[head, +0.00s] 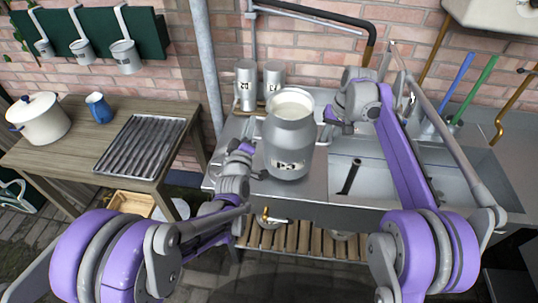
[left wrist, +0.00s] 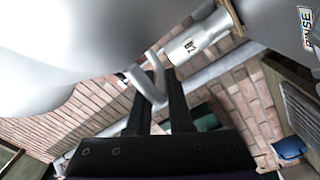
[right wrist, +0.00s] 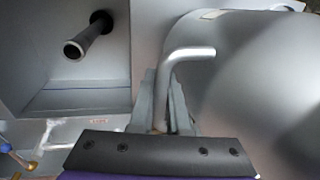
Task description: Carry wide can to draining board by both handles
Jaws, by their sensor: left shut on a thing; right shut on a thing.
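The wide can (head: 290,148) is a grey metal churn with an open top showing white inside and a label on its front. It is upright over the metal draining board (head: 228,172), left of the sink basin. Whether its base touches the board I cannot tell. My left gripper (head: 243,150) is at its left side, shut on a bent handle (left wrist: 157,78) in the left wrist view. My right gripper (head: 345,122) is at its right side, shut on the other handle (right wrist: 188,53) in the right wrist view. The can hides the board behind it.
Two small labelled cans (head: 246,86) stand behind the wide can on the left. The sink basin (head: 385,190) with a black upright pipe (head: 350,176) is at right. Blue and green sticks (head: 459,78) stand behind it. A wooden table (head: 85,160) at left holds a pot, mug and ribbed tray.

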